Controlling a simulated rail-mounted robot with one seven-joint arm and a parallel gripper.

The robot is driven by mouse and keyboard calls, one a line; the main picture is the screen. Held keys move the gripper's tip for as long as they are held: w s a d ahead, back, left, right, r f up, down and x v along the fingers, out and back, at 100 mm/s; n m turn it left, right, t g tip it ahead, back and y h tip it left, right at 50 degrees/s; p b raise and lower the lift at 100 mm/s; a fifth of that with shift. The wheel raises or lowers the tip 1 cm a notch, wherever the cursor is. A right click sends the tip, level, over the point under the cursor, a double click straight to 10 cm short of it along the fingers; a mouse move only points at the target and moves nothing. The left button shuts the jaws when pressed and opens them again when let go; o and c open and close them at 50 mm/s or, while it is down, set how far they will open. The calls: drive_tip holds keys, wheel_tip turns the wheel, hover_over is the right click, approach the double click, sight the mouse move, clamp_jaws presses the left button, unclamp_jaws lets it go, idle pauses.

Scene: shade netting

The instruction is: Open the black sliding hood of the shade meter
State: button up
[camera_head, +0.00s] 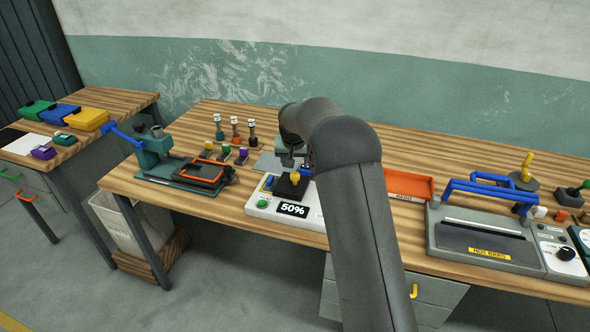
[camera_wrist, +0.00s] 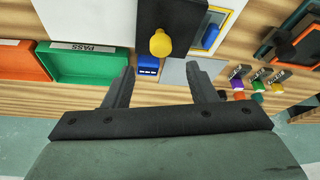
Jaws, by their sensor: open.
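The white shade meter (camera_head: 256,212) sits on the wooden bench, its display (camera_head: 292,209) reading 50% and a green button (camera_head: 262,204) beside it. Its black sliding hood (camera_head: 286,190) carries a yellow knob (camera_head: 295,178). In the wrist view the hood (camera_wrist: 172,15) and the yellow knob (camera_wrist: 160,43) lie just past the fingertips, roughly between them in the picture. My gripper (camera_wrist: 162,76) is open and empty; no contact with the knob shows. In the head view my arm covers the meter's right part and much of my gripper (camera_head: 293,163).
A hot-bar sealer (camera_head: 480,240) stands further right. A green press (camera_head: 155,150), several small coloured knobs (camera_head: 224,149) and upright handled tools (camera_head: 235,128) stand left.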

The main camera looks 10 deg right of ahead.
sight(295, 174)
drive_tip(key=p+x, duration=0.1)
drive_tip(key=x, duration=0.6)
drive_tip(key=shift+w+f+p, duration=0.15)
drive_tip(key=shift+f+p, duration=0.05)
drive_tip(key=shift+p, duration=0.15)
